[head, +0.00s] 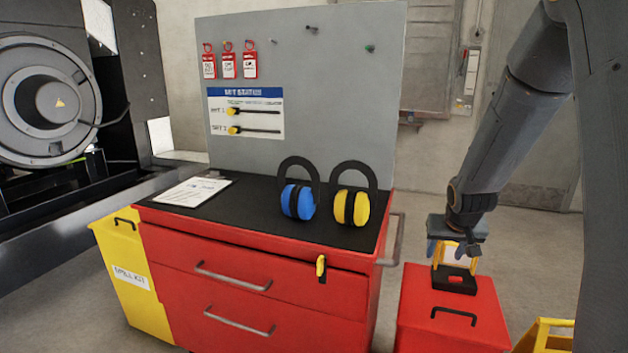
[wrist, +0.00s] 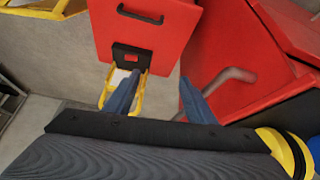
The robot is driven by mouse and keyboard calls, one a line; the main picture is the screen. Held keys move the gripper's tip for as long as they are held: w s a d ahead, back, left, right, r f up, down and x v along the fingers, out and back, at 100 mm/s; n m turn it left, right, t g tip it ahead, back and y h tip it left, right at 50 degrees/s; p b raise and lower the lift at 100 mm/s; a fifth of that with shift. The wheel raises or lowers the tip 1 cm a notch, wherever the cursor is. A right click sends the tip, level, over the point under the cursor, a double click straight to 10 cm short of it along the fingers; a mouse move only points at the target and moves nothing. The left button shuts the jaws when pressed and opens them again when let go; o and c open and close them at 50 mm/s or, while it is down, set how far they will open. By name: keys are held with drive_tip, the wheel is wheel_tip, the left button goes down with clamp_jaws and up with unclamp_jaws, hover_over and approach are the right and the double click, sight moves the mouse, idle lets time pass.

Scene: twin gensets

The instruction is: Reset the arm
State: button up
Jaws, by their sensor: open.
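My gripper (head: 452,250) hangs from my arm at the right of the head view, fingers pointing down over a red box (head: 452,325). In the wrist view my gripper (wrist: 159,78) shows its two blue-grey fingers spread apart. Nothing is clamped between them there. A yellow frame on a black base (head: 454,279) stands on the red box, just below my gripper. In the wrist view the yellow frame (wrist: 137,103) lies behind the left finger, which partly covers it. Whether that finger touches it I cannot tell.
A red drawer cabinet (head: 255,262) stands left of my gripper, with blue earmuffs (head: 298,202), yellow earmuffs (head: 350,206) and a paper sheet (head: 193,191) on its black top. A grey board (head: 330,100) rises behind. A yellow object (head: 545,338) stands at the lower right.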

drive_tip(key=s+a+r+n+g, duration=0.1)
drive_tip(key=s+a, duration=0.4)
drive_tip(key=s, duration=0.5)
drive_tip(key=s+a+g+y+p, duration=0.1)
drive_tip(key=s+a+g, duration=0.2)
drive_tip(key=s+a, duration=0.3)
drive_tip(key=s+a+r+n+g, duration=0.1)
drive_tip(key=s+a, duration=0.4)
drive_tip(key=s, duration=0.8)
drive_tip(key=shift+s+a+r+n+g+y+p, duration=0.2)
drive_tip(key=shift+s+r+n+g+y+p, duration=0.1)
drive_tip(key=shift+s+g+y+p, duration=0.1)
